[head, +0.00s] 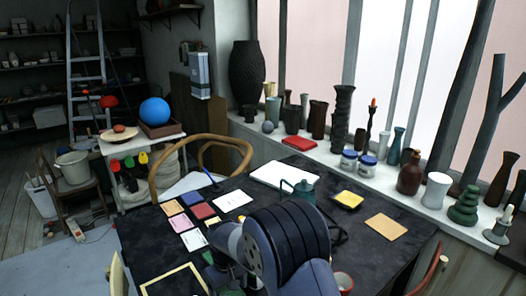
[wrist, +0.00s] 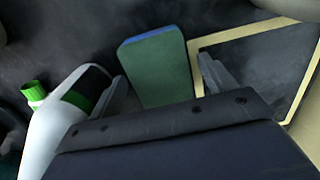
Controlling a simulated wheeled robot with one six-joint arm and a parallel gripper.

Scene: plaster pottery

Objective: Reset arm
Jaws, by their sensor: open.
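In the wrist view my gripper (wrist: 164,86) is open, with one finger at the left and one at the right. A green sponge (wrist: 155,70) with a blue edge lies on the dark table beyond and between the fingers; I see no grip on it. In the head view my arm bends over the front of the table (head: 290,200) and hides most of the gripper.
In the wrist view a white bottle (wrist: 55,120) with a green cap lies left of the gripper. A pale-framed dark panel (wrist: 262,55) lies right. Vases line the sill.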

